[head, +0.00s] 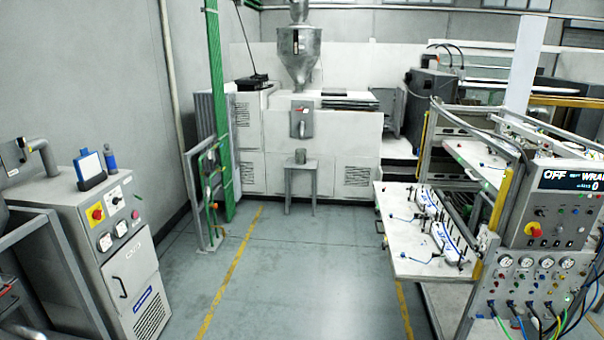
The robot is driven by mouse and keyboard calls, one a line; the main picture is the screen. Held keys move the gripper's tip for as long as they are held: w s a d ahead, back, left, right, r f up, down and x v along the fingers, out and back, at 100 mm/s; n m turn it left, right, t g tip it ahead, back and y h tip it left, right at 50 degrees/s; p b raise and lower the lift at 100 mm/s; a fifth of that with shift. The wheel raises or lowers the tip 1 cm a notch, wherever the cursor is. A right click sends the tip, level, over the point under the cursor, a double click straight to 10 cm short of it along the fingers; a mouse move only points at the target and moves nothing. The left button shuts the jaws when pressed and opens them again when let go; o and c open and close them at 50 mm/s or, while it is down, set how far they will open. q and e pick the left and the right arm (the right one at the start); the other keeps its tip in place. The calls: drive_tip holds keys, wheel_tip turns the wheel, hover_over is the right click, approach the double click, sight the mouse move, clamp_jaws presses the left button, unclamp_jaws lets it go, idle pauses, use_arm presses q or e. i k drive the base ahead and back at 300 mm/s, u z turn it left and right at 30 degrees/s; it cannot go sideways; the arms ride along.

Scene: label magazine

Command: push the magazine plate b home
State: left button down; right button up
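A labelling machine stands at the right. A white magazine plate (393,242) sticks out from its left side at about mid height. It carries blue-and-white label holders (435,222), thin dark posts and blue hoses. A second white plate (466,153) with small fittings lies higher and further right, inside the machine's frame. I cannot read a letter on either plate, so I cannot tell which is plate b. Neither of my grippers shows in the head view.
A control box (552,207) with a red knob and a gauge panel (533,280) stand at the right front. A grey cabinet (125,255) stands at the left. A small stool (301,168) stands by the far machine. The floor (300,265) between is clear.

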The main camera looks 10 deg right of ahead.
sight(401, 232)
drive_tip(key=z, duration=0.4)
drive_tip(key=i, duration=1.7)
drive_tip(key=z, duration=0.5)
